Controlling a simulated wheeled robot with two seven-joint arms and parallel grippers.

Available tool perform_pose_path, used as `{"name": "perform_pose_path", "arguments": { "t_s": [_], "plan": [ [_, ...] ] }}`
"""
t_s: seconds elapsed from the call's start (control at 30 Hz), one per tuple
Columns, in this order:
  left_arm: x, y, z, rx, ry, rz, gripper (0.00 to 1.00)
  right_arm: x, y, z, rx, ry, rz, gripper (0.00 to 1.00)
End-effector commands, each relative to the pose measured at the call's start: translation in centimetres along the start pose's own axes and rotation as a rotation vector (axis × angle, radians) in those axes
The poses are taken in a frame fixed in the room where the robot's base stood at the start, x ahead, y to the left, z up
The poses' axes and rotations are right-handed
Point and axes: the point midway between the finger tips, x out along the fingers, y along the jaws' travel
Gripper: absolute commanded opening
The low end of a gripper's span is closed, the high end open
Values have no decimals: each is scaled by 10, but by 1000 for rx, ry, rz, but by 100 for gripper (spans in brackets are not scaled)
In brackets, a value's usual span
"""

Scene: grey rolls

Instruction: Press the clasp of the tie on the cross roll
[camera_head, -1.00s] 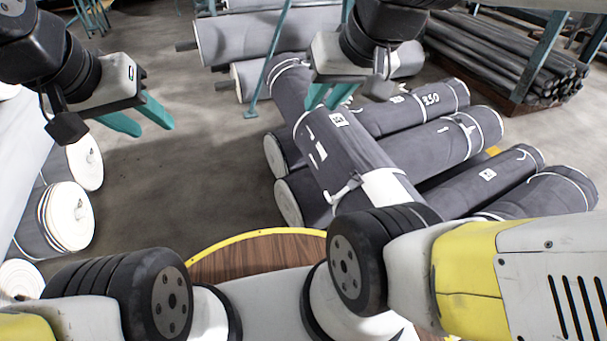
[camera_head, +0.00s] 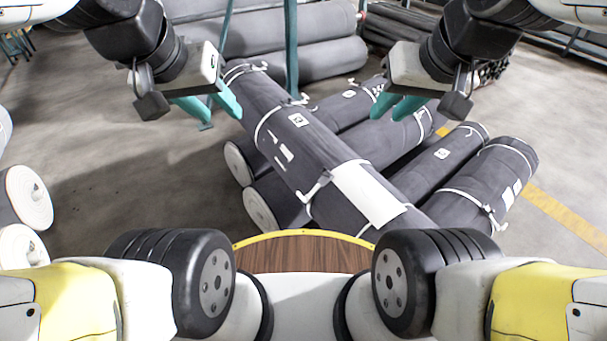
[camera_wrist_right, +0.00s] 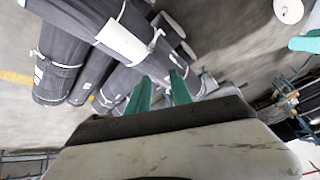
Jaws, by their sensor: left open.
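The grey cross roll (camera_head: 318,150) lies slantwise on top of the other rolls, with a white sheet (camera_head: 368,192) around its nearer part. A white tie with a clasp (camera_head: 316,187) sits at the left edge of that sheet. The sheet (camera_wrist_right: 124,40) and the clasp (camera_wrist_right: 155,42) also show in the right wrist view. My right gripper (camera_head: 385,119) is open and empty, right of the cross roll. Both grippers are apart from the clasp.
Several grey rolls (camera_head: 400,137) lie beneath the cross roll. More rolls (camera_head: 330,60) are stacked behind, near a teal post (camera_head: 291,50). A round wooden top (camera_head: 305,256) lies in front. Floor (camera_head: 110,170) is free at the left.

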Motion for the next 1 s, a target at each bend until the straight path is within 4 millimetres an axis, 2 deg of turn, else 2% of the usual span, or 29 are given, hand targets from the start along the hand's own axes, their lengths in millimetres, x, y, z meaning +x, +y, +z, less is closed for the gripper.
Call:
{"name": "perform_pose_path", "arguments": {
  "t_s": [0.07, 0.2, 0.23, 0.37, 0.47, 0.77, 1.0],
  "plan": [
    [0, 0, 0, 0, 0, 0, 41, 0, 0, 0, 0, 0, 0, 26],
    [0, 0, 0, 0, 0, 0, 41, 0, 0, -2, 6, -3, 0, 3],
    [0, 0, 0, 0, 0, 0, 41, 1, 0, -4, 10, -6, 0, 0],
    [0, 0, 0, 0, 0, 0, 41, 6, 2, -21, 52, -29, 1, 0],
    [0, 0, 0, 0, 0, 0, 41, 14, 4, -44, 110, -59, 5, 0],
    [0, 0, 0, 0, 0, 0, 41, 64, 14, -116, 319, -161, 43, 0],
    [0, 0, 0, 0, 0, 0, 41, 125, 23, -163, 479, -234, 99, 0]
  ]
}}
